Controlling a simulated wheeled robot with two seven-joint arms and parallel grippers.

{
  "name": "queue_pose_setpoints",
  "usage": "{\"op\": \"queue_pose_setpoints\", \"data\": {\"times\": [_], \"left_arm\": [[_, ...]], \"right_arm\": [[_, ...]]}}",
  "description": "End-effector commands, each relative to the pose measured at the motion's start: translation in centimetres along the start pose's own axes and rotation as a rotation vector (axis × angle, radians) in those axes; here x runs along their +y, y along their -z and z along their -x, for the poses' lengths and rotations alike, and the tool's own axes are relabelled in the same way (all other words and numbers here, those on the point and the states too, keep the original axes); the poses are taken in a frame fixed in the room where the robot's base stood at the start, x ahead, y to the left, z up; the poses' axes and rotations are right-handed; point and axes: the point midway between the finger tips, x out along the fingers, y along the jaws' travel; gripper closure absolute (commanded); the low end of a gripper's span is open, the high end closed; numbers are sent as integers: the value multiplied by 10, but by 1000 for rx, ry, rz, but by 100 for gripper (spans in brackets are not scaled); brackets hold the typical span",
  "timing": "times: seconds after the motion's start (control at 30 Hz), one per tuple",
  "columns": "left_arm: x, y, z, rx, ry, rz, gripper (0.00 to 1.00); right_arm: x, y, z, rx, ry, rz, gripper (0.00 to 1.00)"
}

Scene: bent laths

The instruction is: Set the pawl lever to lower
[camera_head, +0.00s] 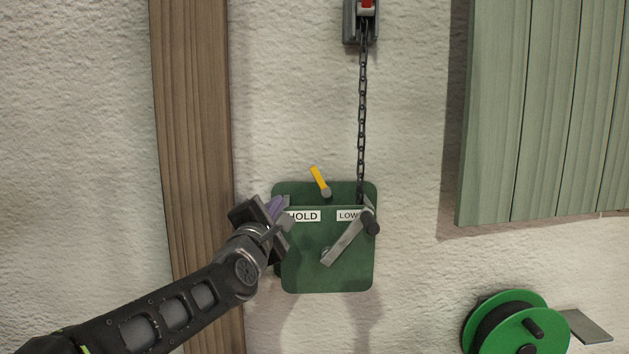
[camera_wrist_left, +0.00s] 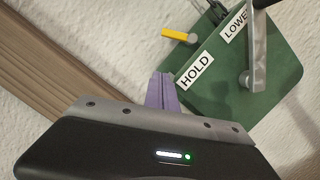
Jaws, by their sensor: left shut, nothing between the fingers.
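The yellow pawl lever (camera_head: 318,177) stands at the top of a green winch housing (camera_head: 325,278). It tilts up and to the left from its grey pivot, toward the HOLD side. The white HOLD label (camera_head: 304,216) is below left of it and the LOWER label (camera_head: 347,215) below right, partly covered by the crank. My left gripper (camera_head: 278,208) is shut and empty at the housing's upper left, beside the HOLD label and apart from the lever. In the left wrist view its purple fingers (camera_wrist_left: 161,92) are together, below the yellow lever (camera_wrist_left: 177,35).
A grey crank (camera_head: 345,243) with a black knob (camera_head: 371,223) crosses the housing's right side. A chain (camera_head: 362,110) runs up from the housing to a bracket (camera_head: 362,22). A wooden post (camera_head: 190,120) stands left; a green reel (camera_head: 515,325) sits lower right.

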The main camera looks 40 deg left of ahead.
Motion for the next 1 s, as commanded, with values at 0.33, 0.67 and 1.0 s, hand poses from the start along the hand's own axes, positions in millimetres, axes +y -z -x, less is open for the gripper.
{"op": "queue_pose_setpoints", "data": {"times": [0.33,0.67,1.0], "left_arm": [[-1,0,-1,0,2,5,100],[-1,-1,-27,0,4,3,100],[0,-1,-94,1,4,2,100]], "right_arm": [[0,0,0,0,0,0,100],[-2,0,6,0,0,-1,100],[-10,0,24,0,0,-2,100]]}}
